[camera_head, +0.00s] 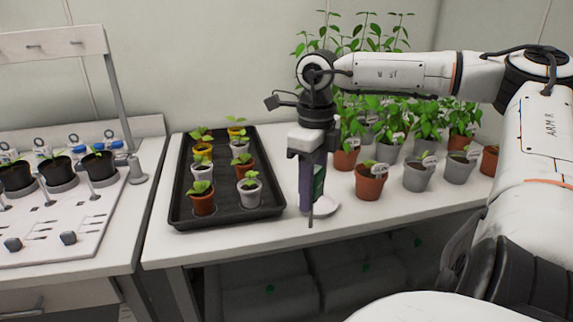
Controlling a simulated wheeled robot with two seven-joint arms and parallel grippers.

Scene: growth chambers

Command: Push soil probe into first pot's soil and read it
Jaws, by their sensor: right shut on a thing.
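My right gripper (309,190) points down above the front of the white table, just right of the black tray (236,218). It is shut on a slim upright thing, seemingly the soil probe (319,183); a green part shows beside the dark fingers, which hide most of it. Small orange, yellow and white pots with seedlings stand in the tray in two columns. The front ones are an orange pot (203,201) and a white pot (249,192). The gripper is apart from these pots. Which pot is first cannot be told. My left gripper is out of view.
A white round dish (325,207) lies on the table behind the gripper's lower end. Several larger potted plants, including a terracotta pot (370,182) and a grey pot (417,177), stand to the right. A separate bench (75,215) with dark pots is at left.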

